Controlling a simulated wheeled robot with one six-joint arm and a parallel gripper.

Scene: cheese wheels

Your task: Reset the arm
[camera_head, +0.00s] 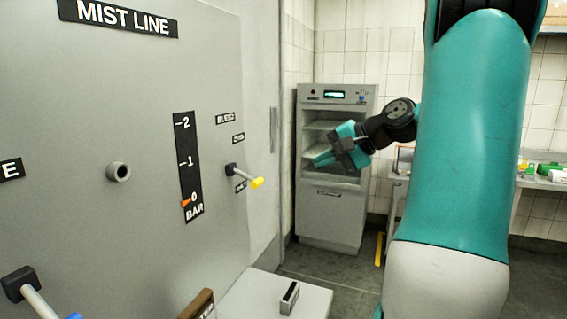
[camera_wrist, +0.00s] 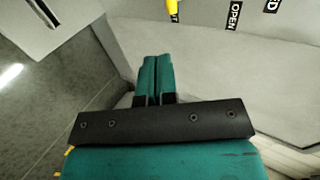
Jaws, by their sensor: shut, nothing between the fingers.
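My gripper (camera_head: 322,158) is teal and black and hangs in the air in the head view, in front of a grey cabinet. In the wrist view its two teal fingers (camera_wrist: 155,77) lie side by side, shut with nothing between them. My teal arm fills the right part of the head view and hides what is behind it.
A grey panel marked MIST LINE (camera_head: 90,70) fills the left, with a yellow-tipped lever (camera_head: 245,176), a blue-tipped lever (camera_head: 40,300) and a bar gauge (camera_head: 188,165). A white surface (camera_head: 262,297) lies below. The grey cabinet (camera_head: 333,222) stands behind, beside a counter (camera_head: 543,184).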

